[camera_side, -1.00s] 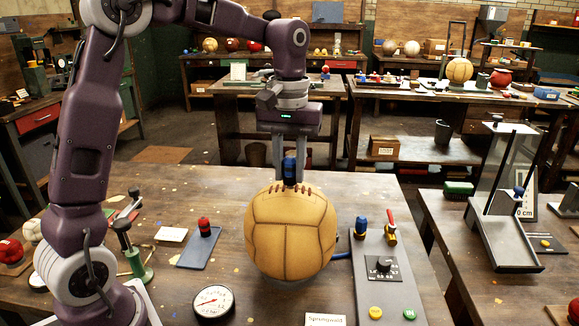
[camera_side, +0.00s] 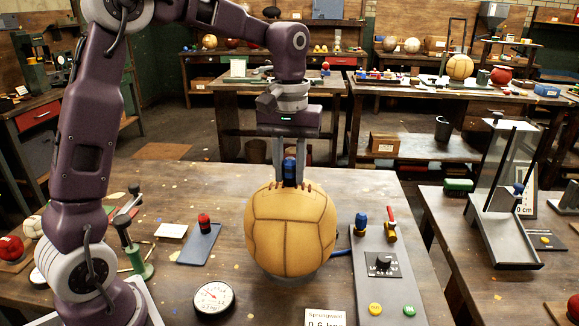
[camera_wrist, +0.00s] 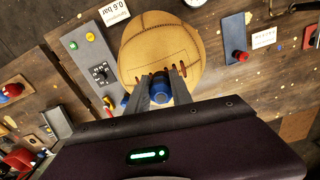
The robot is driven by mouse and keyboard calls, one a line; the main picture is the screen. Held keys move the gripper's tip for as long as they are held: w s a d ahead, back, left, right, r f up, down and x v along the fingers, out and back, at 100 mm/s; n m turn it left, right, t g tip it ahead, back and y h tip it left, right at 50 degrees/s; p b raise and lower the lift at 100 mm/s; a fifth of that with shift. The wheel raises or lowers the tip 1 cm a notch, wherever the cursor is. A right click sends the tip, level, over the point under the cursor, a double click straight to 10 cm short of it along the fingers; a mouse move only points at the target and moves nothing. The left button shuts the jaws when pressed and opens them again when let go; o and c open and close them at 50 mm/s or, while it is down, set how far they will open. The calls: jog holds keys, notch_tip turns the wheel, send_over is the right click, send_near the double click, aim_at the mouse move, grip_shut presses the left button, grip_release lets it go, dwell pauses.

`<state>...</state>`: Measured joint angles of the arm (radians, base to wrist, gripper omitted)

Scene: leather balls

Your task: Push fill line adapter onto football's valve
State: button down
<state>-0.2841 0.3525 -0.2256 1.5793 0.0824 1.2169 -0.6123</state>
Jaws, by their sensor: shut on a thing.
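A tan leather football (camera_side: 290,236) stands on the table, with its brown lacing on top. It also shows in the wrist view (camera_wrist: 160,48). My gripper (camera_side: 290,183) points straight down over the ball and is shut on a blue adapter (camera_side: 289,170). The adapter sits upright between the fingers, at the lacing. It also shows in the wrist view (camera_wrist: 161,91). The fingertips are at the ball's top. The valve and the adapter's lower end are hidden, so I cannot tell whether they are joined.
Right of the ball is a grey panel (camera_side: 386,292) with a dial, a blue fitting (camera_side: 361,222) and a red-handled tap (camera_side: 391,230). A blue hose (camera_side: 341,253) runs behind the ball. A gauge (camera_side: 213,298) and a blue-grey plate (camera_side: 198,246) lie left.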

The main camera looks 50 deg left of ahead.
aim_at(289, 160)
jog(key=c, duration=1.1)
grip_release()
jog(key=shift+o, duration=0.2)
notch_tip(289, 160, up, 7)
jog(key=shift+r, duration=0.1)
jog(key=s+d+f+m+t, duration=0.1)
jog(key=s+m+t, duration=0.1)
jog(key=s, duration=0.5)
jog(key=s+d+f+m+t, duration=0.1)
jog(key=s+d+f+m, duration=0.1)
jog(key=s, duration=0.6)
jog(key=s+d+f+m+t, duration=0.1)
jog(key=s+m+t, duration=0.1)
jog(key=s, duration=0.6)
jog(key=shift+d+f+m+t, duration=0.25)
jog(key=shift+d+m+t, duration=0.1)
jog(key=shift+m, duration=0.45)
